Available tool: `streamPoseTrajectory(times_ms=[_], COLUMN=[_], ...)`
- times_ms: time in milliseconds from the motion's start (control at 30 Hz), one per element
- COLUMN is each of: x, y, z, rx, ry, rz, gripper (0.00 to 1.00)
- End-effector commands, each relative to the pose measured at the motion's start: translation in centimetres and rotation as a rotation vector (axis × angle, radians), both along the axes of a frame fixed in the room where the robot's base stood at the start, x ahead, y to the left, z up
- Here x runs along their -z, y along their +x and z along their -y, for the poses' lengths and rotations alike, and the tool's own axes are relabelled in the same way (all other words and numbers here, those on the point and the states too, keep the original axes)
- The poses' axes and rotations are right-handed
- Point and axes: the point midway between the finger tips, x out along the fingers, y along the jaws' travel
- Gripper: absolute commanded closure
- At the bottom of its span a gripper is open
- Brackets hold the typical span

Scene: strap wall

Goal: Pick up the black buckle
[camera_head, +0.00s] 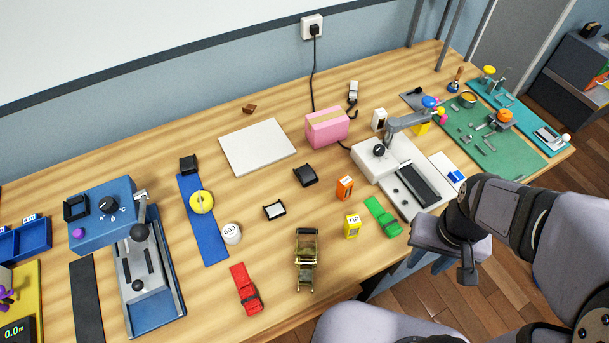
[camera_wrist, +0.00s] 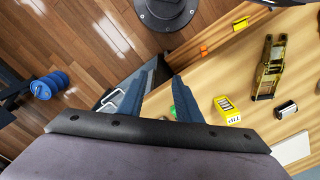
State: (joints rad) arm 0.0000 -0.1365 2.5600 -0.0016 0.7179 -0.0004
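Several dark pieces on the wooden table could be the black buckle. A solid black block (camera_head: 306,175) lies mid-table. A black frame with a pale middle (camera_head: 274,210) lies nearer, left of it. Another black piece (camera_head: 188,163) sits at the far end of the blue strap. I cannot tell for sure which is the buckle. A small black-and-pale piece (camera_wrist: 286,109) shows at the right of the wrist view. My gripper (camera_head: 442,262) is at the right, off the table's front edge, far from all of these. Its fingers (camera_wrist: 168,74) are apart with nothing between them.
A brass ratchet (camera_head: 306,260), red buckle (camera_head: 245,289), green buckle (camera_head: 382,217), yellow box (camera_head: 352,226), orange box (camera_head: 345,188) and white 600 weight (camera_head: 231,233) stand around the black pieces. A grey-white machine (camera_head: 405,195) stands right, a blue one (camera_head: 103,215) left.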

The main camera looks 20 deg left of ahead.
Motion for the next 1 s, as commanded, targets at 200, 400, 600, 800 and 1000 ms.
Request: streamPoseTrajectory(times_ms=[200,400,600,800,1000], x=[0.0,0.0,0.0,-0.1,-0.3], y=[0.0,0.0,0.0,0.0,-0.5], z=[0.0,0.0,0.0,-0.2,-2.5], rx=[0.0,0.0,0.0,-0.01,-0.116], ry=[0.0,0.0,0.0,0.0,-0.001], rz=[0.0,0.0,0.0,0.0,-0.02], gripper=[0.69,0.52,0.41,0.41,0.41])
